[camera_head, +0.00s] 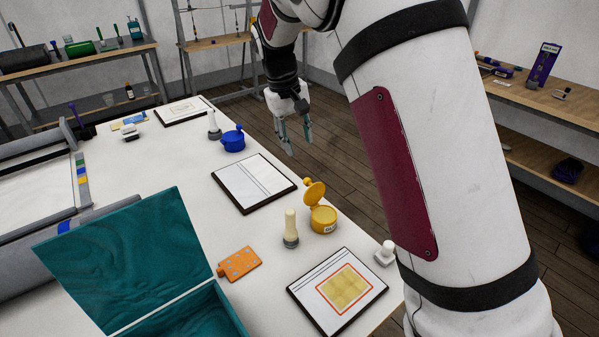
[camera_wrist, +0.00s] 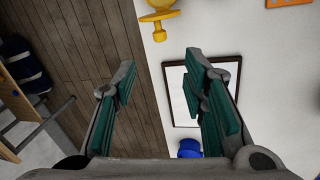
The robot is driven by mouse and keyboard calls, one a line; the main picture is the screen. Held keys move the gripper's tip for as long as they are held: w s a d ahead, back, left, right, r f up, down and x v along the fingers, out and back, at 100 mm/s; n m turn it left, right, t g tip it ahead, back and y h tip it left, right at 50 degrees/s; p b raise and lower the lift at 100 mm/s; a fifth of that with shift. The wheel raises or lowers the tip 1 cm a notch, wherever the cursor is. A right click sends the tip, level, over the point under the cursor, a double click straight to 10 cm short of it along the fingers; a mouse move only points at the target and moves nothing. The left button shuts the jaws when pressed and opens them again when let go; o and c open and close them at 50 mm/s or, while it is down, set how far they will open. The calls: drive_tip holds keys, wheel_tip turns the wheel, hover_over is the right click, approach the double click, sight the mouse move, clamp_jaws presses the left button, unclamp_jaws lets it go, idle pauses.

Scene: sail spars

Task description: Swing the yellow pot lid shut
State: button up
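The yellow pot (camera_head: 323,219) stands on the white table near its right edge. Its yellow lid (camera_head: 314,193) stands open, tilted up at the back of the pot, with a round knob at its outer edge. The pot also shows at the top of the wrist view (camera_wrist: 160,14), partly cut off by the frame edge. My gripper (camera_head: 294,136) is open and empty, above and beyond the table's right edge, farther back than the pot and apart from it. In the wrist view my gripper's two fingers (camera_wrist: 160,80) are spread with nothing between them.
A blue pot (camera_head: 233,140) stands farther back; a cream-topped post (camera_head: 291,228) stands just left of the yellow pot. A framed sheet (camera_head: 254,183), an orange card (camera_head: 239,264), another framed sheet (camera_head: 338,292) and an open teal box (camera_head: 135,255) lie around. Floor (camera_head: 345,160) shows right.

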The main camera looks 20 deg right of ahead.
sight(306, 179)
drive_tip(key=d+f, duration=0.1)
drive_tip(key=f, duration=0.3)
drive_tip(key=f+p, duration=0.1)
drive_tip(key=f, duration=0.3)
drive_tip(key=d+f, duration=0.1)
drive_tip(key=f, duration=0.4)
drive_tip(key=shift+w+d+p, duration=0.25)
drive_tip(key=shift+d+p, duration=0.05)
drive_tip(key=shift+p, duration=0.05)
clamp_jaws()
